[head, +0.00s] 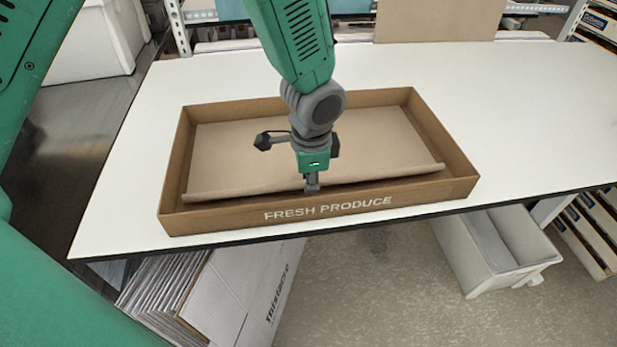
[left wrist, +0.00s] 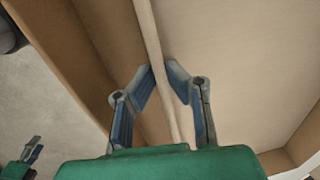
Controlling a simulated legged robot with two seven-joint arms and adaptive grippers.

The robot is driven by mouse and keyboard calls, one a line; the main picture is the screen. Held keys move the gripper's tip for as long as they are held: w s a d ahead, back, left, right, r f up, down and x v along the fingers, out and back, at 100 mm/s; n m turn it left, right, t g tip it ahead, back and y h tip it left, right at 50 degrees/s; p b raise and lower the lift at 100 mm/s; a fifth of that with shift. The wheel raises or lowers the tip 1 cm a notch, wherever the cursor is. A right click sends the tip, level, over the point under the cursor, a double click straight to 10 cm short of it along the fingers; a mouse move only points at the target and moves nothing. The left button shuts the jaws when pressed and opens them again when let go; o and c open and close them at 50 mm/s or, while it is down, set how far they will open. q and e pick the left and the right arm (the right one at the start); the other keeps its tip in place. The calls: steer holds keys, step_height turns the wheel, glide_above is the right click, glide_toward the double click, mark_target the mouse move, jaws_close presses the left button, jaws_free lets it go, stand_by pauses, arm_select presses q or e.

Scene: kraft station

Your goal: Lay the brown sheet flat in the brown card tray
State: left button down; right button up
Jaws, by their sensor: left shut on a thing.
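The brown card tray (head: 450,190) stands on the white table with "FRESH PRODUCE" on its near wall. The brown sheet (head: 230,150) lies inside it, spread over most of the floor. Its near edge is curled up in a long roll along the near wall, and the roll also shows in the left wrist view (left wrist: 152,50). My left gripper (head: 312,188) reaches down at the near edge, shut on the sheet's rolled edge. The arm hides the middle of the sheet. In the left wrist view a small gripper, seemingly my right one (left wrist: 34,150), shows outside the tray, its jaws unclear.
The white table (head: 540,120) is clear on both sides of the tray. A brown board (head: 435,22) stands at its back edge. Folded cartons (head: 240,290) and a white bin (head: 495,250) are below the table's front edge.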

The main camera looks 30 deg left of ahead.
arm_select(q)
steer(key=shift+d+f, duration=0.2)
steer(key=shift+d, duration=0.6)
steer(key=c, duration=1.8)
jaws_free()
steer(key=shift+a, duration=0.25)
steer(key=shift+o, duration=1.3)
steer(key=shift+a, duration=0.2)
steer(key=shift+a+f, duration=0.1)
steer(key=shift+a, duration=0.2)
steer(key=shift+d, duration=0.1)
step_height(320, 180, up, 12)
steer(key=s, duration=0.1)
steer(key=shift+f, duration=0.15)
arm_select(e)
steer(key=shift+s+d+f, duration=0.1)
steer(key=shift+d+f, duration=0.1)
steer(key=shift+d, duration=0.05)
